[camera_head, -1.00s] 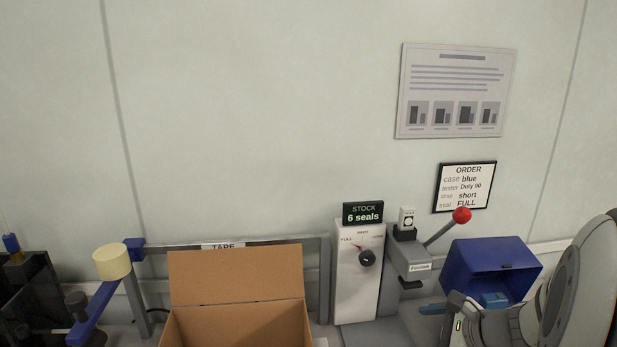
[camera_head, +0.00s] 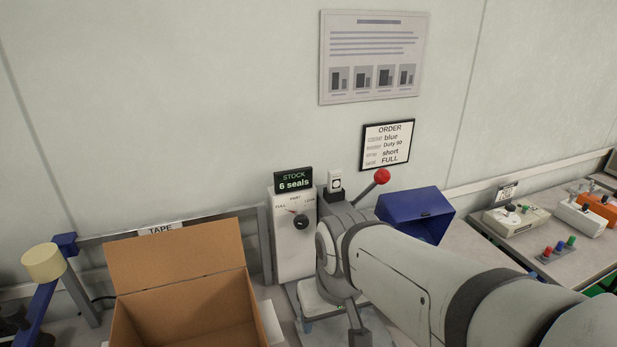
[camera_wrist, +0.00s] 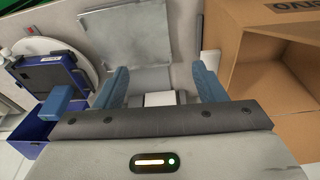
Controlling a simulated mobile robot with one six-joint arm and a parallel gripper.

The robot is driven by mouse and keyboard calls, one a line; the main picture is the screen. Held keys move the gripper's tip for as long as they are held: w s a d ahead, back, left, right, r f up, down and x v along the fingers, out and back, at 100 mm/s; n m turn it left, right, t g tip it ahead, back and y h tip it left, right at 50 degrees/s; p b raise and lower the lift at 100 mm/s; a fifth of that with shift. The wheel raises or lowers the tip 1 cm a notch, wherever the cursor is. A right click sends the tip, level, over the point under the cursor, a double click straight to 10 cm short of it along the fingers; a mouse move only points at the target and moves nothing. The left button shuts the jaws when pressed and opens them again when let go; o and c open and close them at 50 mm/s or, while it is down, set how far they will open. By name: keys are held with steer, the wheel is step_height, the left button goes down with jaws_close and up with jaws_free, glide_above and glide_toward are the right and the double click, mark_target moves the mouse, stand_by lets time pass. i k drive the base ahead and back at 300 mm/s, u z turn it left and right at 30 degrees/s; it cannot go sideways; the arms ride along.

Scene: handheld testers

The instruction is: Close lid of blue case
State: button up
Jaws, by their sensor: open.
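The blue case's lid (camera_head: 415,212) stands raised in the head view, right of the press with the red knob. My arm hides the lower part of the case. In the wrist view, blue surfaces of the case (camera_wrist: 25,138) show at lower left, outside my fingers; which part they are is hard to tell. My gripper (camera_wrist: 160,88) is open, with its two blue fingers apart and nothing held. A small white block shows between and beyond them. In the head view my gripper is mostly hidden behind the wrist, left of the case and in front of the press.
An open cardboard box (camera_head: 190,285) stands left of my gripper and shows at right in the wrist view (camera_wrist: 255,75). The white seal dispenser (camera_head: 293,240) and red-knobbed lever (camera_head: 382,177) stand behind my gripper. Testers (camera_head: 517,220) lie on the right-hand table.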

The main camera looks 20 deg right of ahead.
mark_target(424, 213)
steer(key=z, duration=0.1)
steer(key=k, duration=0.5)
steer(key=u, duration=1.55)
steer(key=k, duration=0.85)
steer(key=z, duration=1.75)
steer(key=i, duration=1)
steer(key=z, duration=0.05)
